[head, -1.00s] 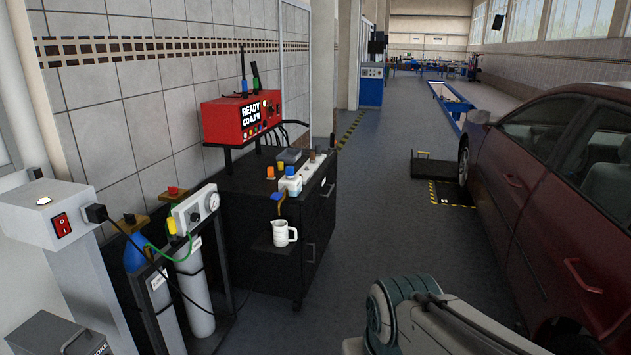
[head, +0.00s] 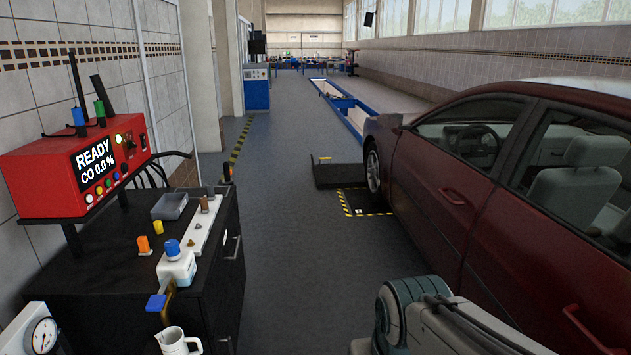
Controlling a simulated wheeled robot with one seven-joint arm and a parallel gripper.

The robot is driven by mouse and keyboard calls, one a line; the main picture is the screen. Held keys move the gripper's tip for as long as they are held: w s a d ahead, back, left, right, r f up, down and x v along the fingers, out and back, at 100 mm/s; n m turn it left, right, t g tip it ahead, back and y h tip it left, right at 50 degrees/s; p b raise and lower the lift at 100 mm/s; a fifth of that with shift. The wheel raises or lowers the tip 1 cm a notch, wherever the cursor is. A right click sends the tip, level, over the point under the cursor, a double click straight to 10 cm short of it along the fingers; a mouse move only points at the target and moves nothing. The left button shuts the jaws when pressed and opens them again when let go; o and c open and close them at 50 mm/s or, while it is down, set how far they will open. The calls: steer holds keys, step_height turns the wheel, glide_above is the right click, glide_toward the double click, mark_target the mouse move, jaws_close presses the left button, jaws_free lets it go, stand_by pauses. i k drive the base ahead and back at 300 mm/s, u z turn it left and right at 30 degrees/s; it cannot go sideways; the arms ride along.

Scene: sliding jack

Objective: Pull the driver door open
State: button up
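The dark red car stands along the right side of the head view. Its front side door, the driver door (head: 440,189), looks shut and lies flush with the body. A red door handle (head: 452,197) shows on that door, and a second handle (head: 584,330) shows on the rear door nearer to me. Part of my arm shows at the bottom right, beside the car's rear door. My gripper is not in view, so its state is hidden.
A black cart (head: 215,270) with a red gas analyser (head: 75,165), small bottles and a white jug (head: 177,341) stands at the left. A dark ramp plate (head: 338,175) lies near the car's front wheel (head: 373,168). The floor aisle (head: 300,260) between cart and car is clear.

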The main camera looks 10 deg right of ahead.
mark_target(440, 196)
steer(key=z, duration=0.5)
steer(key=i, duration=1.55)
steer(key=z, duration=0.4)
steer(key=i, duration=1.3)
steer(key=z, duration=0.35)
